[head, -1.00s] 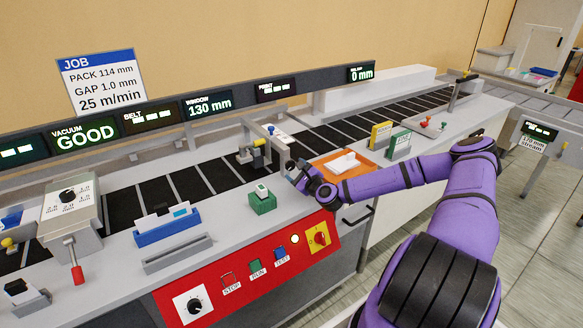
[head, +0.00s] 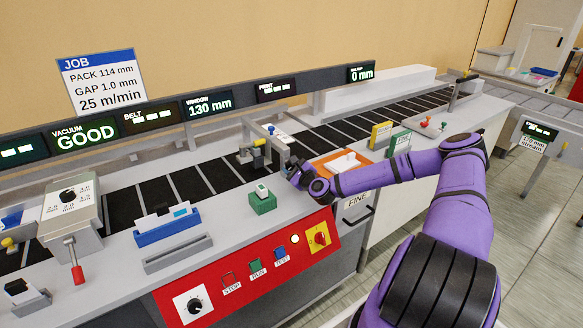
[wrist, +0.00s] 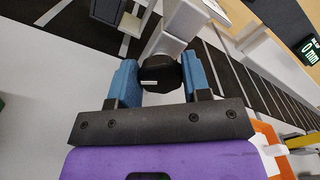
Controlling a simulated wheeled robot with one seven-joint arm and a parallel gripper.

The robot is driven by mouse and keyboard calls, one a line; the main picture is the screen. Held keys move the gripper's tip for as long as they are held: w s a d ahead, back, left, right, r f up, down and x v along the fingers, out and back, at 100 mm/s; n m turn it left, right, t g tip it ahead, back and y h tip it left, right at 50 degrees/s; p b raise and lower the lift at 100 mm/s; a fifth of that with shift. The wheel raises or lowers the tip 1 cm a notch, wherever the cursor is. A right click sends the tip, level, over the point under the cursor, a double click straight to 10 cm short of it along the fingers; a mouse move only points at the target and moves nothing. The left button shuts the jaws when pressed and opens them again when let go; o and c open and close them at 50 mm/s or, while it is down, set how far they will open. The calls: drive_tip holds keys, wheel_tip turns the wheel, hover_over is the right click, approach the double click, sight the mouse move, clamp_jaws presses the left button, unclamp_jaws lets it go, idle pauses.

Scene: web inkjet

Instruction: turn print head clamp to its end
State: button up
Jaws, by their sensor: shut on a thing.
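The print head clamp is a round black knob (wrist: 161,74) with a white mark on its face, seen in the wrist view at the end of a grey-white post (wrist: 176,22). My gripper (wrist: 158,80) has its two blue fingers on either side of the knob, shut on it. In the head view my gripper (head: 294,170) is at the print head (head: 259,153) beside the belt. The knob is mostly hidden there by my gripper. How far the knob is turned cannot be told.
An orange tray (head: 324,168) with a white block (head: 343,162) lies right of my gripper. A green block (head: 262,203) stands to the left. A red control panel (head: 248,272) is below. Yellow (head: 380,136) and green (head: 400,142) cards stand farther right.

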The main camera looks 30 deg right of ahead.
drive_tip(key=shift+n, duration=0.4)
drive_tip(key=n, duration=0.5)
drive_tip(key=shift+f+n, duration=0.1)
drive_tip(key=shift+n, duration=0.2)
drive_tip(key=n, duration=0.6)
drive_tip(key=shift+f, duration=0.15)
drive_tip(key=o, duration=0.9)
drive_tip(key=shift+o, duration=0.2)
drive_tip(key=s, duration=1.1)
drive_tip(key=shift+d, duration=0.15)
drive_tip(key=shift+w, duration=0.1)
